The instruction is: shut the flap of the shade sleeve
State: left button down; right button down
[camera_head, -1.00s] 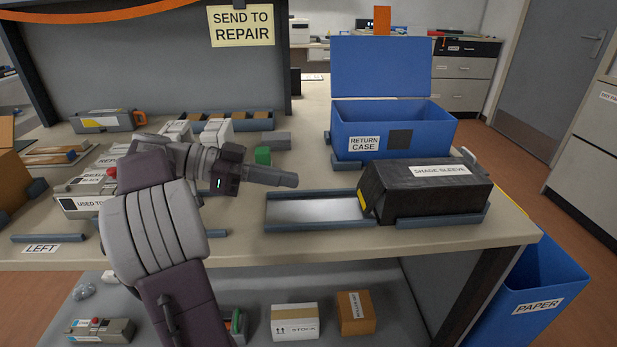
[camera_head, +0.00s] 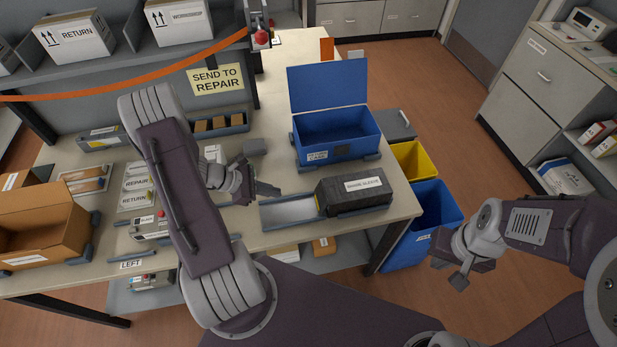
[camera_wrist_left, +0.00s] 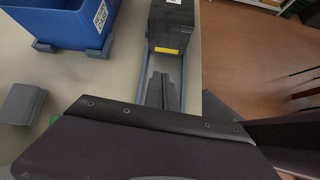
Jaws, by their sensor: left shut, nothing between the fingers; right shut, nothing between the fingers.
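The shade sleeve (camera_head: 355,192) is a long black box with a white label on top. It lies at the right end of a blue-edged tray (camera_head: 287,213) on the bench. A yellow mark (camera_wrist_left: 167,51) shows at the sleeve's near end in the left wrist view. I cannot make out a flap on the sleeve. My left gripper (camera_head: 276,190) is shut and empty, left of the sleeve and apart from it; its fingers (camera_wrist_left: 162,86) point toward that end in the wrist view. My right gripper (camera_head: 450,270) is shut and empty, off the bench's right side.
The open blue return case (camera_head: 337,127) stands behind the sleeve. Yellow (camera_head: 415,160) and blue (camera_head: 432,205) bins stand on the floor beyond the bench's right edge. A cardboard box (camera_head: 45,220) and a divider with the repair sign (camera_head: 217,78) are at the left.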

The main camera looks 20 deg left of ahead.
pick_arm(q)
jog(key=n+p, duration=0.1)
send_near(316, 204)
jog(key=shift+w+d+f+g, duration=0.1)
jog(key=shift+f+g, duration=0.05)
jog(key=shift+f, duration=0.35)
jog(key=shift+w+d+f+g, duration=0.1)
jog(key=shift+f+g, duration=0.05)
jog(key=shift+f, duration=0.35)
jog(key=shift+w+d+f+p, duration=0.25)
jog(key=shift+w+d+f, duration=0.15)
jog(key=shift+d, duration=0.2)
jog(key=shift+w+d+f+p, duration=0.25)
jog(key=shift+w+d, duration=0.2)
jog(key=shift+d, duration=0.15)
jog(key=shift+w+d+f+p, duration=0.2)
jog(key=shift+w+d+f, duration=0.2)
jog(key=shift+d, duration=0.15)
pick_arm(e)
notch_tip(316, 204, up, 4)
jog(key=shift+f, duration=0.2)
